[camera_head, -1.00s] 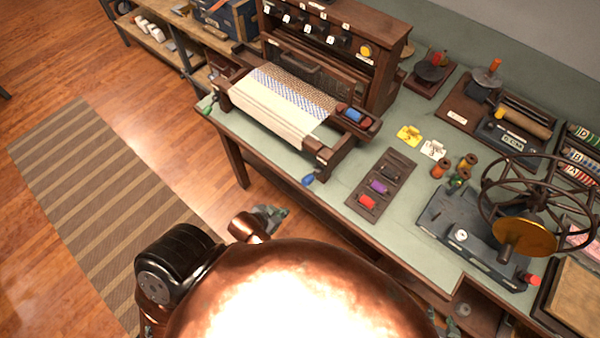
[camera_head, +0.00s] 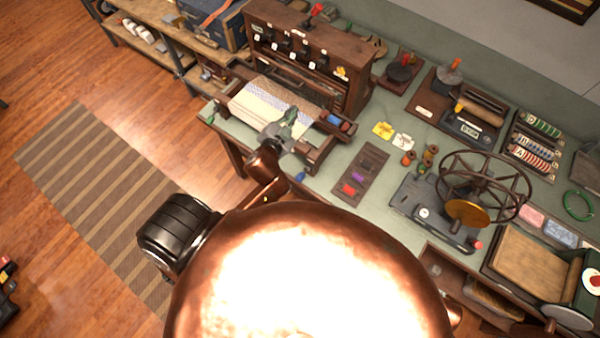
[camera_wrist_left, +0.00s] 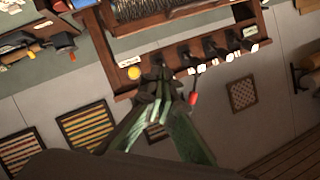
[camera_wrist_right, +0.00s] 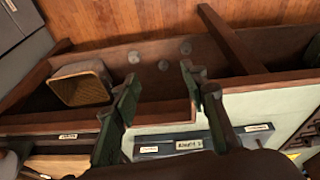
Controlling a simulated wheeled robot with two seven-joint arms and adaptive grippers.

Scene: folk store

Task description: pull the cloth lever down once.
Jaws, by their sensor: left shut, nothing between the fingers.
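The wooden loom cabinet (camera_head: 315,58) stands at the back of the green table, with a row of black levers (camera_head: 290,48) with white tags on its front. A red-tipped lever (camera_head: 318,10) stands at its top; a red tip also shows in the left wrist view (camera_wrist_left: 193,98). I cannot tell which is the cloth lever. My left gripper (camera_head: 290,118) is shut and empty over the front of the woven cloth (camera_head: 258,105), apart from the levers. In the left wrist view its fingers (camera_wrist_left: 165,88) overlap the cabinet front. My right gripper (camera_wrist_right: 160,75) is open and empty.
A yellow knob (camera_head: 341,72) is at the cabinet's right end. A spool tray (camera_head: 357,172), a spoked wheel device (camera_head: 484,186) and a roller press (camera_head: 545,270) occupy the table to the right. A blue case (camera_head: 212,22) sits on the left shelf.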

